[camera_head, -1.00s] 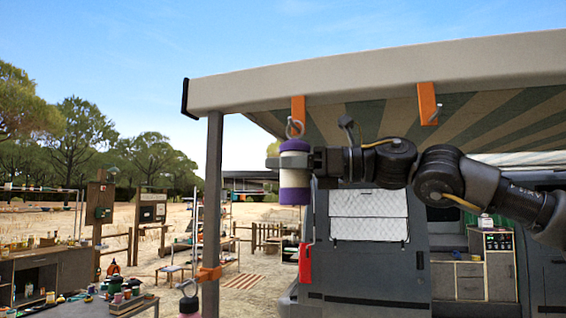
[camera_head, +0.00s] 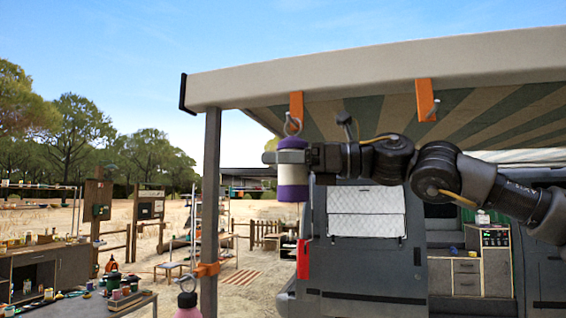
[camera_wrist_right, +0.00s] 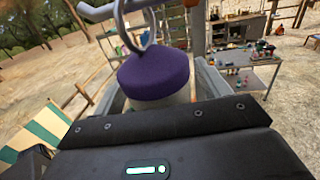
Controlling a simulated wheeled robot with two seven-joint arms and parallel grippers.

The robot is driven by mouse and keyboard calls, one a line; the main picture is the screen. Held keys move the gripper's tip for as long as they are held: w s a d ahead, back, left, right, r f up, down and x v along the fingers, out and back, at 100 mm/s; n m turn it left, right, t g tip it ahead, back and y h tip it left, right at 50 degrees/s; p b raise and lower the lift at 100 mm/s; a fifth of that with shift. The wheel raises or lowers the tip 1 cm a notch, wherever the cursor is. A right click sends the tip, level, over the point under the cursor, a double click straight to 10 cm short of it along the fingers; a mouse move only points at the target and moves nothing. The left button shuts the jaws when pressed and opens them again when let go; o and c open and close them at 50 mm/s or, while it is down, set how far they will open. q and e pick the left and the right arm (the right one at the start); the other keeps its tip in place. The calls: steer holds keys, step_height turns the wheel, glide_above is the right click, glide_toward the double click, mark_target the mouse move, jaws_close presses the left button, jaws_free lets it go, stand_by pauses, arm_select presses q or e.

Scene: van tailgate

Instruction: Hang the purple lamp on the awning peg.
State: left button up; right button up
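The purple lamp (camera_head: 293,176), with purple ends, a white middle band and a metal ring on top, hangs upright under the awning edge. My right gripper (camera_head: 291,158) is shut around its upper body from the right. The lamp's ring (camera_head: 291,125) is level with the lower end of the left orange awning peg (camera_head: 296,106). In the wrist view the purple cap (camera_wrist_right: 156,72) shows between the fingers, and a grey bar (camera_wrist_right: 102,12) crosses the ring. I cannot tell whether the ring is around the peg. My left gripper is out of view.
A second orange peg (camera_head: 426,99) is further right on the awning (camera_head: 380,75). The awning pole (camera_head: 211,190) stands left of the lamp and carries an orange clamp (camera_head: 207,269). A pink lamp (camera_head: 188,312) is low beside it. The van (camera_head: 365,255) is behind my right arm.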

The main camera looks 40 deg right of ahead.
steer(key=shift+s+d+f+b, duration=0.2)
steer(key=shift+s+d+b, duration=0.15)
steer(key=shift+b, duration=0.15)
steer(key=b+v, duration=0.4)
steer(key=v, duration=0.5)
steer(key=shift+s+d+r+b, duration=0.2)
steer(key=shift+s+d+b, duration=0.05)
steer(key=shift+b, duration=0.05)
